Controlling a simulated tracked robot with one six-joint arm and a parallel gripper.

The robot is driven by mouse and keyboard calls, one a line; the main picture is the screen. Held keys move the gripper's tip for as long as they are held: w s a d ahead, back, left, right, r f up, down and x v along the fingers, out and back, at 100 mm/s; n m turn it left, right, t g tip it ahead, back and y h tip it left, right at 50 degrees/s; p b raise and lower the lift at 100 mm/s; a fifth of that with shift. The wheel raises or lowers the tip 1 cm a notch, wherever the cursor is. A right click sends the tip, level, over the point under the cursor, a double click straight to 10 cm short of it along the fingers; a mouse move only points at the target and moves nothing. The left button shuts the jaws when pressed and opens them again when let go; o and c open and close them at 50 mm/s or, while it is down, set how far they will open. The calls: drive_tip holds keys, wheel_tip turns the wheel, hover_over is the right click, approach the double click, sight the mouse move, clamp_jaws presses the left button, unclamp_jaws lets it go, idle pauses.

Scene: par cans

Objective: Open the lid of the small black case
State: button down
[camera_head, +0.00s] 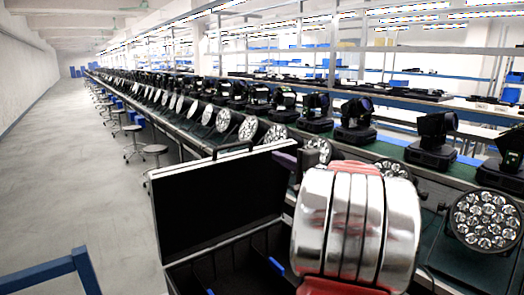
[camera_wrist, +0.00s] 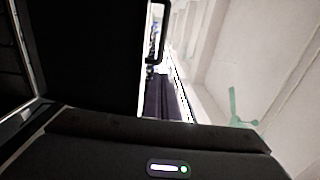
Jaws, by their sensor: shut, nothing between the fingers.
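The small black case (camera_head: 178,262) with silvery edges stands at the lower middle of the head view. Its lid (camera_head: 215,195) is raised and stands up steeply at the back, with the dark inside facing me. In the wrist view the lid (camera_wrist: 85,60) is a large dark panel at upper left. My gripper (camera_head: 290,158) is by the lid's upper right edge, mostly hidden behind my silver and red arm. Its dark purple fingers (camera_wrist: 166,92) show in the wrist view, shut and empty, close to the lid. I cannot tell whether they touch it.
A handle (camera_wrist: 157,32) shows beside the lid. The case holds dividers with blue tabs (camera_head: 275,265). Behind it runs a long bench with many stage lamps (camera_head: 485,219). Stools (camera_head: 154,151) and open grey floor (camera_head: 70,180) lie left; a blue frame (camera_head: 45,278) stands at lower left.

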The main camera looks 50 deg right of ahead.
sight(250, 143)
drive_tip(key=x, duration=1.3)
drive_tip(key=shift+w+d, duration=0.1)
drive_tip(key=shift+w, duration=0.3)
drive_tip(key=shift+d, duration=0.15)
